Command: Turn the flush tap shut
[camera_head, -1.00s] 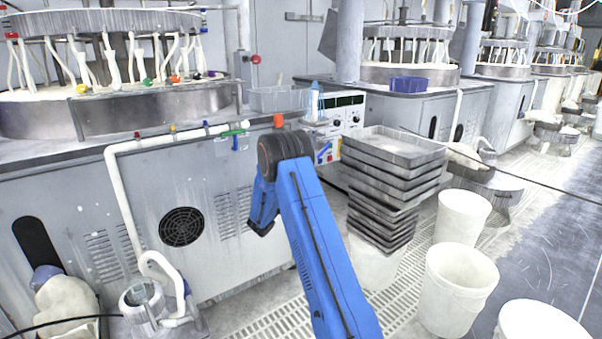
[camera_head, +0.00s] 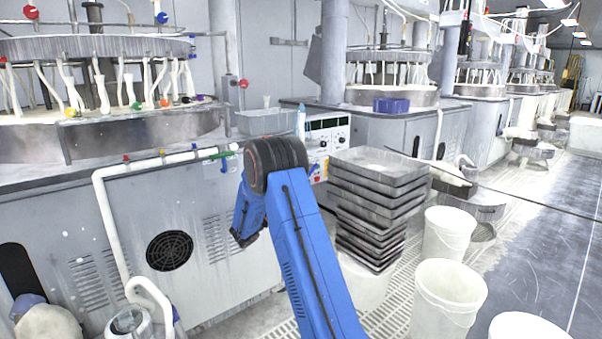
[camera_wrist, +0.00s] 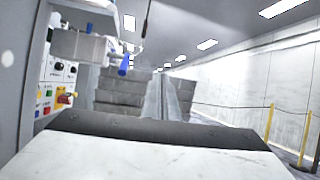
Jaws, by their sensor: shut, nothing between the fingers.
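The tap I take as the flush tap (camera_head: 221,154) has a green body at the right end of a white pipe along the grey machine's front. A small blue lever (camera_head: 227,167) hangs below it; its exact angle is too small to tell. My arm's dark joint stands just right of it, and the hand end of the arm is hidden in the head view. In the wrist view my gripper (camera_wrist: 155,128) fills the bottom as a pale, dark-edged shape, shut and empty. A blue piece (camera_wrist: 124,65) hangs ahead of it; I cannot tell whether this is the tap's lever.
A stack of grey trays (camera_head: 378,185) stands right of my arm; it also shows in the wrist view (camera_wrist: 125,98). A control box (camera_head: 327,135) is behind the arm. White buckets (camera_head: 448,290) stand at the right. Open floor lies beyond them.

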